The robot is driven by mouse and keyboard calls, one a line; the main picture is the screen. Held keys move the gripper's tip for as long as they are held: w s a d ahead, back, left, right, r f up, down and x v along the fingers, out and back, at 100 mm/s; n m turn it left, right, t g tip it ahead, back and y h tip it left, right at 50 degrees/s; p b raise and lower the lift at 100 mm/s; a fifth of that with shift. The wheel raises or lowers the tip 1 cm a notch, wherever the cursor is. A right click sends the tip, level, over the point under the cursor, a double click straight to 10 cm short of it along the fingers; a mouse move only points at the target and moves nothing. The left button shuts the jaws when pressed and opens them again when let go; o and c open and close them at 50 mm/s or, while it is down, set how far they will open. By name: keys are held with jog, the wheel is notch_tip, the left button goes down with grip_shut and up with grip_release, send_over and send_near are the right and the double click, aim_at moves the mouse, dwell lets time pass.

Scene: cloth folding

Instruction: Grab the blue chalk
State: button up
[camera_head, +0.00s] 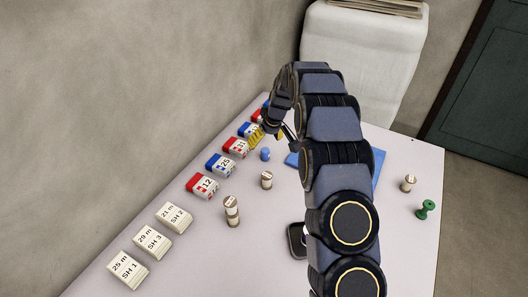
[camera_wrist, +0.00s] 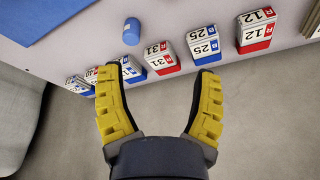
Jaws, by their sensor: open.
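The blue chalk is a small blue cylinder (camera_head: 265,154) on the table in the head view, just right of the row of numbered boxes. It also shows in the wrist view (camera_wrist: 131,32), above and left of centre, beyond my fingertips. My gripper (camera_wrist: 156,72) has two yellow fingers spread wide with nothing between them. In the head view my gripper (camera_head: 261,138) is over the numbered boxes, close to the chalk on its far side. It is not touching the chalk. Part of the gripper is hidden by my wrist in the head view.
Red and blue numbered boxes (camera_head: 220,165) line the table's left edge, with white labelled stacks (camera_head: 127,268) nearer. Wooden cylinders (camera_head: 232,212) stand nearby. A blue sheet (camera_head: 379,163) lies partly behind my arm. A green piece (camera_head: 425,210) is at right. The wall is close on the left.

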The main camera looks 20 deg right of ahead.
send_over(267, 151)
jog(key=s, duration=0.3)
jog(key=shift+t, duration=0.4)
jog(key=f, duration=0.6)
jog(key=shift+d+f, duration=0.1)
jog(key=shift+d, duration=0.15)
jog(key=shift+w+x, duration=0.2)
jog(key=shift+x, duration=1.7)
jog(key=shift+w+x, duration=0.25)
jog(key=shift+x, duration=1.65)
jog(key=shift+d, duration=0.1)
grip_shut()
